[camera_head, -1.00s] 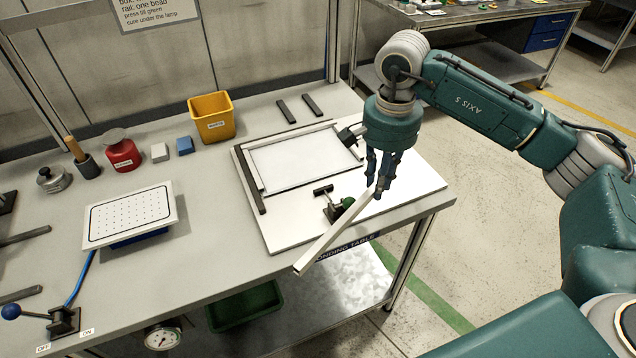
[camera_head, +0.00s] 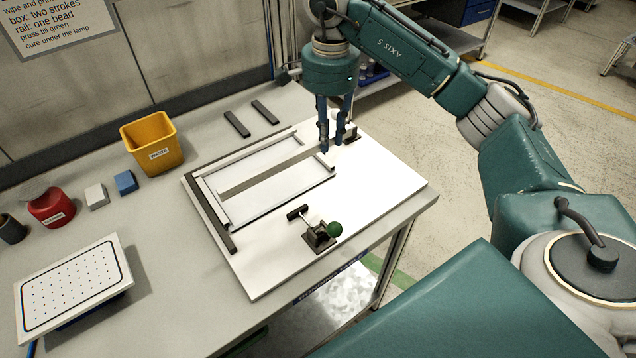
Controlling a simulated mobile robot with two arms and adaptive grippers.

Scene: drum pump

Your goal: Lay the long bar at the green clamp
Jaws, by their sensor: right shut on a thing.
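My right gripper (camera_head: 325,150) is shut on the right end of the long bar (camera_head: 262,174). The bar is slim, its visible face grey-brown, and stretches leftward across the inside of the pale frame (camera_head: 215,205) on the white board (camera_head: 385,190). I cannot tell its exact height above the board. The green clamp (camera_head: 318,238), a dark toggle with a green knob, stands on the board in front of the frame. The bar is behind the clamp and apart from it. My left gripper is out of view.
A dark fence strip (camera_head: 208,214) lies along the board's left side. A second dark clamp (camera_head: 350,133) stands by my gripper. Two dark bars (camera_head: 264,112) and a yellow bin (camera_head: 152,142) sit behind. The board's front right is clear.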

